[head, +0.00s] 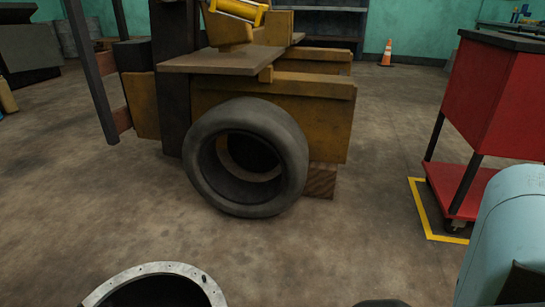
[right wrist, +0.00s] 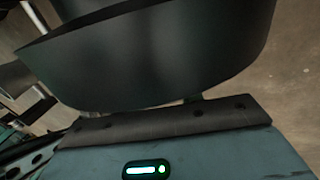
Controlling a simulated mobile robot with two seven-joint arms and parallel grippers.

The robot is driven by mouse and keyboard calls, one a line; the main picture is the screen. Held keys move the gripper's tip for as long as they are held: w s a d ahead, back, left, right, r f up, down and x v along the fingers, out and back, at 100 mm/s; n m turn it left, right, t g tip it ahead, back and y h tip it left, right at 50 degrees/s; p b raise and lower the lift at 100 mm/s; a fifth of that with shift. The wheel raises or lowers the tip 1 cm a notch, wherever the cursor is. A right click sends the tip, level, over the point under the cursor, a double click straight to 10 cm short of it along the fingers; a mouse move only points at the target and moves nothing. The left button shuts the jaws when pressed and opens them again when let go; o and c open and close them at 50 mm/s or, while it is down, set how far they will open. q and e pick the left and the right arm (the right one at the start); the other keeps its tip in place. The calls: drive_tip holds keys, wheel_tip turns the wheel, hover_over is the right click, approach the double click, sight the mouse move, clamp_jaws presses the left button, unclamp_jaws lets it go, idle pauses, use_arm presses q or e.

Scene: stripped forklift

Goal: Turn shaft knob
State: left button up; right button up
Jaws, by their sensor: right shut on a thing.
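In the right wrist view, a large dark, smooth, rounded thing (right wrist: 160,55) fills the upper middle, close to the camera. My right gripper (right wrist: 145,106) is beneath it and shut on it; the fingertips are mostly hidden behind it. I cannot tell from this view whether this thing is the shaft knob. In the head view, my right arm shows at the lower right edge, but its gripper is out of frame. No knob or shaft can be made out clearly in the head view. My left gripper is in neither view.
The stripped yellow forklift (head: 300,110) stands ahead, with a dark tyre (head: 205,185) at its side. A grey bolted ring (head: 190,272) is at the bottom edge. A red cart (head: 490,95) stands at right. An orange cone (head: 387,53) is behind. Open floor lies between.

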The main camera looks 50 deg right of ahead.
drive_tip(key=shift+g+y, duration=0.3)
drive_tip(key=shift+y, duration=0.3)
drive_tip(key=shift+d, duration=0.1)
drive_tip(key=o, duration=1)
drive_tip(key=p+v, duration=0.4)
drive_tip(key=v, duration=0.3)
drive_tip(key=shift+d+r, duration=0.2)
drive_tip(key=shift+r, duration=0.15)
drive_tip(key=shift+a, duration=0.1)
